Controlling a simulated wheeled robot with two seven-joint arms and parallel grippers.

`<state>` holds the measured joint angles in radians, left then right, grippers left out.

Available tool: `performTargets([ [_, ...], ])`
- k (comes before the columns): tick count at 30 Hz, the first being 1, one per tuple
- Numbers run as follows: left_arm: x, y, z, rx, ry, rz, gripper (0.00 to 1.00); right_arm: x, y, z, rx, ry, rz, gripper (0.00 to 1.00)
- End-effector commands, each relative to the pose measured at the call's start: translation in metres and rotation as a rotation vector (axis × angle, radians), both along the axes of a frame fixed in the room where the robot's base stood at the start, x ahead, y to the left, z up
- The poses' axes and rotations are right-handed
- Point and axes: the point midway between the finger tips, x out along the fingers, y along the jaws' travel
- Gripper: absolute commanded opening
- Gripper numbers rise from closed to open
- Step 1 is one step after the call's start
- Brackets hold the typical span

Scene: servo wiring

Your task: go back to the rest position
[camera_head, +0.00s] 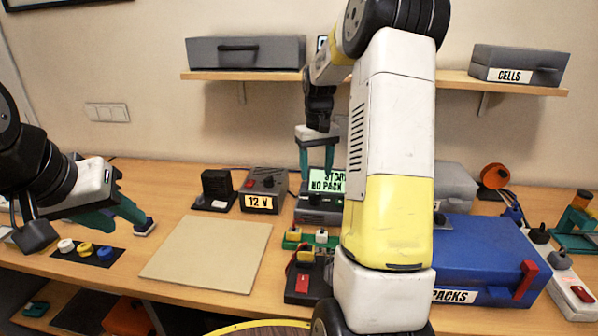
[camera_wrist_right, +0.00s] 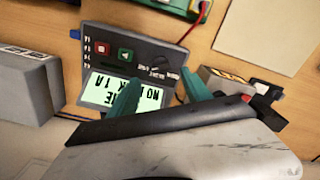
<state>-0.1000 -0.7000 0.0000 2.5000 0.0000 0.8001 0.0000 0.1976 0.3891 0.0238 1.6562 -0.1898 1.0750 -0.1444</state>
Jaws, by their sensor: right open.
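My right gripper (camera_head: 316,160) is open, pointing down with its two teal fingers apart and nothing between them. It is above the grey charger (camera_head: 318,216), whose lit green screen (camera_head: 328,181) reads partly "NO PACK". In the right wrist view the open fingers (camera_wrist_right: 165,95) stand in front of the charger's screen (camera_wrist_right: 120,92) and buttons. My left gripper (camera_head: 122,210) is at the left of the table, near a black mat (camera_head: 72,256) with white, yellow and blue round pieces.
A bare beige board (camera_head: 208,252) lies left of centre. A grey 12 V supply (camera_head: 264,190) and a black block (camera_head: 217,187) stand behind it. A blue case (camera_head: 485,250) labelled "PACKS" is right of my right arm. A wall shelf (camera_head: 400,76) carries grey boxes.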

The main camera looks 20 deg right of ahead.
Motion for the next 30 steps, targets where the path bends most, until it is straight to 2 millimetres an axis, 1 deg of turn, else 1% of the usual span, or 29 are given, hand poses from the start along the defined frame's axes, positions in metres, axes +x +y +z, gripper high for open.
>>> performTargets([
  [10, 0.000, 0.000, 0.000, 0.000, 0.000, 0.000, 0.36, 0.000, 0.001, 0.001, 0.000, -0.002, 0.000, 0.57],
  [11, 0.000, 0.000, 0.000, 0.000, 0.000, 0.000, 0.36, -0.001, 0.001, 0.002, 0.000, -0.005, 0.001, 0.57],
  [14, 0.000, 0.000, 0.000, 0.000, 0.000, 0.000, 0.36, -0.009, 0.009, 0.016, 0.003, -0.030, 0.002, 0.57],
  [17, 0.000, 0.000, 0.000, 0.000, 0.000, 0.000, 0.36, -0.027, 0.024, 0.040, 0.010, -0.078, 0.003, 0.57],
  [18, 0.000, 0.000, 0.000, 0.000, 0.000, 0.000, 0.36, -0.036, 0.031, 0.051, 0.014, -0.103, 0.004, 0.57],
  [20, 0.000, 0.000, 0.000, 0.000, 0.000, 0.000, 0.36, -0.053, 0.043, 0.068, 0.023, -0.141, 0.004, 0.57],
  [21, 0.000, 0.000, 0.000, 0.000, 0.000, 0.000, 0.36, -0.065, 0.050, 0.077, 0.030, -0.169, 0.005, 0.57],
  [24, 0.000, 0.000, 0.000, 0.000, 0.000, 0.000, 0.36, -0.095, 0.068, 0.097, 0.047, -0.233, 0.004, 0.57],
  [27, 0.000, 0.000, 0.000, 0.000, 0.000, 0.000, 0.36, -0.127, 0.085, 0.112, 0.069, -0.296, 0.005, 0.57],
  [30, 0.000, 0.000, 0.000, 0.000, 0.000, 0.000, 0.36, -0.160, 0.100, 0.121, 0.096, -0.358, 0.003, 0.57],
])
